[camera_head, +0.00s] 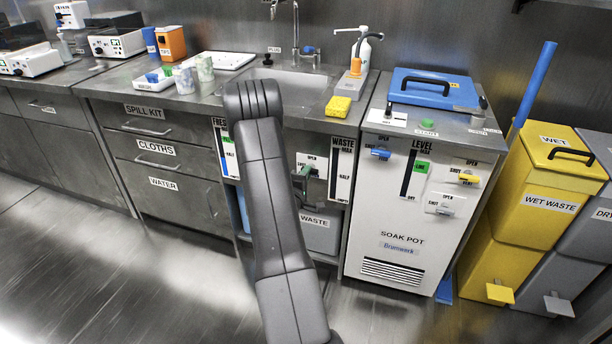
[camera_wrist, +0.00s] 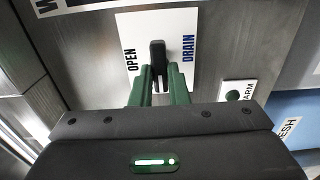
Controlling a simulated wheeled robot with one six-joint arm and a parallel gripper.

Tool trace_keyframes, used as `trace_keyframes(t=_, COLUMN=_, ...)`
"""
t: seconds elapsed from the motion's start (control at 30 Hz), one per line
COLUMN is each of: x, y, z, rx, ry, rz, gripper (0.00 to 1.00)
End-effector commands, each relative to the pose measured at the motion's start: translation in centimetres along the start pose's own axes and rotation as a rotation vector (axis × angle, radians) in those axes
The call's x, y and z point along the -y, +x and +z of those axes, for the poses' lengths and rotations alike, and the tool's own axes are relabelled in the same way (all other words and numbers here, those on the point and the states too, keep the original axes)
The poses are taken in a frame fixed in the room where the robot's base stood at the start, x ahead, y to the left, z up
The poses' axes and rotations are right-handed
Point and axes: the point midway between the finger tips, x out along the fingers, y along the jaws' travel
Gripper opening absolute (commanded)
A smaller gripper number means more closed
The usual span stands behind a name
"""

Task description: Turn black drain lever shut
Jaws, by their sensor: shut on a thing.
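The black drain lever (camera_wrist: 157,52) sits on a white plate (camera_wrist: 208,28) marked OPEN and DRAIN in the wrist view. The lever points straight up in that picture, with OPEN to its left and DRAIN to its right. My gripper (camera_wrist: 158,78) has green fingers closed on the lever from both sides. The lower part of the plate is hidden behind the fingers and gripper body. In the head view my gripper (camera_head: 307,171) is at the OPEN plate under the sink counter, partly behind my grey arm. The lever itself cannot be made out there.
The WASTE level gauge (camera_head: 342,170) is just right of my gripper. A grey waste container (camera_head: 320,236) stands below. The white soak pot (camera_head: 400,225), with blue, yellow and white levers, is farther right. In the wrist view, a small labelled plate (camera_wrist: 237,92) is right of the fingers.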

Motion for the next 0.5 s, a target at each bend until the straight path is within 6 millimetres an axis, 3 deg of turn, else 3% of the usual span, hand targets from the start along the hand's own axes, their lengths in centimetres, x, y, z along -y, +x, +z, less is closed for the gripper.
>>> trace_keyframes(t=0.03, x=-0.01, y=0.01, z=-0.09, rx=-0.002, ry=-0.002, rz=0.0, gripper=0.2)
trace_keyframes(t=0.1, x=0.0, y=0.0, z=-0.07, rx=-0.002, ry=-0.001, rz=0.0, gripper=0.34)
trace_keyframes(t=0.13, x=0.0, y=0.0, z=-0.07, rx=-0.002, ry=-0.001, rz=0.0, gripper=0.36)
trace_keyframes(t=0.5, x=0.01, y=-0.68, z=-0.09, rx=-0.002, ry=-0.001, rz=-0.002, gripper=0.36)
